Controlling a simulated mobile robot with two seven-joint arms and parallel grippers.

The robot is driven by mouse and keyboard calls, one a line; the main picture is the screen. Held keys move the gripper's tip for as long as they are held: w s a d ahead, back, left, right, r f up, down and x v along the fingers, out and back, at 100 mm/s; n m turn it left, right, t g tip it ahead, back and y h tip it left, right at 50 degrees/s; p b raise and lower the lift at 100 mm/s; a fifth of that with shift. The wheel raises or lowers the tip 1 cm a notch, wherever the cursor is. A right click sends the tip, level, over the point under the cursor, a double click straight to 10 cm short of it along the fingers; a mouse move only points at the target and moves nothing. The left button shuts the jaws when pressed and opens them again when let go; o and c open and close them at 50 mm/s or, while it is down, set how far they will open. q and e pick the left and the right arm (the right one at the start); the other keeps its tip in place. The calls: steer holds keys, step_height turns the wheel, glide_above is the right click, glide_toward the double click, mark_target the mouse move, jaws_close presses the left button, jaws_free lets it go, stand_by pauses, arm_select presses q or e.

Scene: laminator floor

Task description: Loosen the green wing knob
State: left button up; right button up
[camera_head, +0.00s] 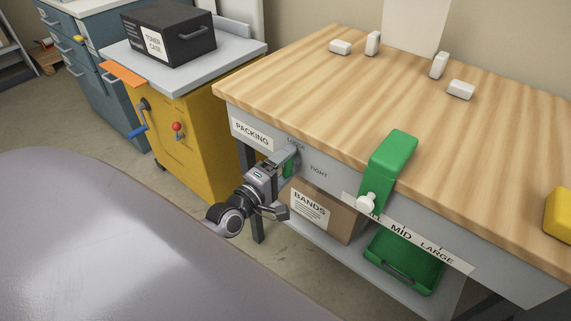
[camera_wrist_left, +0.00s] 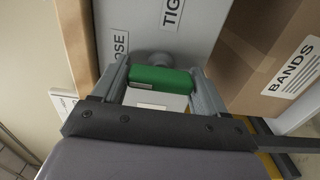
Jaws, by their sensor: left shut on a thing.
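The green wing knob (camera_head: 288,169) is on the grey front panel of the packing bench, between a partly covered label and the label "TIGHT" (camera_head: 318,172). In the left wrist view the knob (camera_wrist_left: 160,79) sits between the two fingers of my left gripper (camera_wrist_left: 162,88). In the head view my left gripper (camera_head: 286,163) reaches the panel and covers much of the knob. It is shut on the knob. The label ending in "OSE" (camera_wrist_left: 121,47) shows beside the left finger in the wrist view. My right gripper is not in view.
A green block with a white knob (camera_head: 392,160) sits at the bench edge above a "MID LARGE" scale (camera_head: 415,238). A "BANDS" box (camera_head: 325,212) and green tray (camera_head: 404,262) are below. A yellow cabinet (camera_head: 196,130) stands left.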

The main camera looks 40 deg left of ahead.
mark_target(282, 168)
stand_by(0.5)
arm_select(q)
steer(key=o, duration=1)
steer(key=shift+s+a, duration=0.15)
steer(key=shift+s, duration=1.65)
steer(key=shift+s+a, duration=0.15)
steer(key=shift+s, duration=1.6)
steer(key=s+d+m+g+p, duration=0.2)
steer(key=s+d+m+p, duration=0.1)
steer(key=m, duration=0.3)
steer(key=s+d+m+g+p, duration=0.3)
steer(key=s+d+m+p, duration=0.1)
steer(key=m, duration=0.3)
steer(key=s+d+m+g+p, duration=0.2)
steer(key=s+d+m+p, duration=0.1)
steer(key=s+m+p, duration=0.2)
steer(key=shift+d+f+m+g+h, duration=0.2)
steer(key=shift+m+g+h, duration=0.1)
steer(key=shift+m, duration=0.4)
